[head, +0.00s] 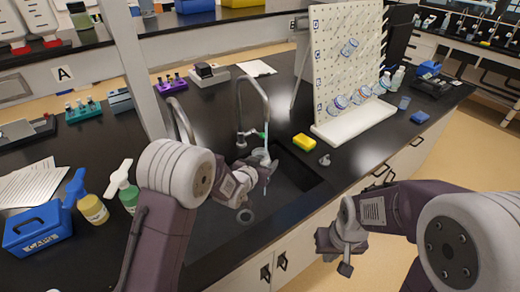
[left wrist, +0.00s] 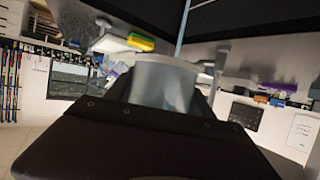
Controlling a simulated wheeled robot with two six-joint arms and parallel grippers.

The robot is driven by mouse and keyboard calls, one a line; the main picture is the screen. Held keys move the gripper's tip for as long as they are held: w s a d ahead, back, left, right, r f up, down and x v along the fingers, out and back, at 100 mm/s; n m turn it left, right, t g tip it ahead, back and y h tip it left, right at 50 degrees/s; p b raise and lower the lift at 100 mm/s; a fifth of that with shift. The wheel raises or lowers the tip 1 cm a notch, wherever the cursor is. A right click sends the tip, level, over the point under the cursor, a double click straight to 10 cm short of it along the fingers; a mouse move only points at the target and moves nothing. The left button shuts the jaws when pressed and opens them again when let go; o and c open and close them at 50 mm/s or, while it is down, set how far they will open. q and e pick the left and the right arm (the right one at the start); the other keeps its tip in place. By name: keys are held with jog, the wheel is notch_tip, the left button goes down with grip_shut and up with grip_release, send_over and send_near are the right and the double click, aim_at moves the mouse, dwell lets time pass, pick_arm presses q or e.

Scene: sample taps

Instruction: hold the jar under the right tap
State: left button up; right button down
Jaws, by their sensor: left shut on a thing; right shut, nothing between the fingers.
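The right tap (head: 254,88) is a tall grey gooseneck, with its spout end over the sink (head: 300,182). My left gripper (head: 262,172) is over the sink, below that spout. It is shut on the clear jar (head: 256,157), which is small and partly hidden by the gripper. The jar (left wrist: 165,85) fills the middle of the left wrist view, above the dark gripper body. I cannot tell if its mouth is exactly under the spout. The left tap (head: 181,120) is partly behind my left arm. My right gripper (head: 344,262) is shut and empty in front of the counter.
A yellow sponge (head: 304,142) and a small grey stopper (head: 324,160) lie right of the sink. A white pegboard rack (head: 345,60) with several jars stands behind them. A thin pale line (left wrist: 184,28) shows in the left wrist view.

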pick_arm(q)
jog(key=shift+r, duration=0.5)
jog(key=shift+s+r+p, duration=0.2)
jog(key=shift+s+p, duration=0.05)
jog(key=shift+p, duration=0.05)
jog(key=shift+w+f, duration=0.15)
jog(key=shift+w, duration=0.1)
jog(key=w+d+f+b, duration=0.1)
jog(key=w+f, duration=0.1)
jog(key=w, duration=1)
jog(key=shift+d+f, duration=0.4)
pick_arm(e)
jog(key=shift+s+r, duration=0.1)
pick_arm(q)
jog(key=shift+w, duration=0.1)
dwell(0.9)
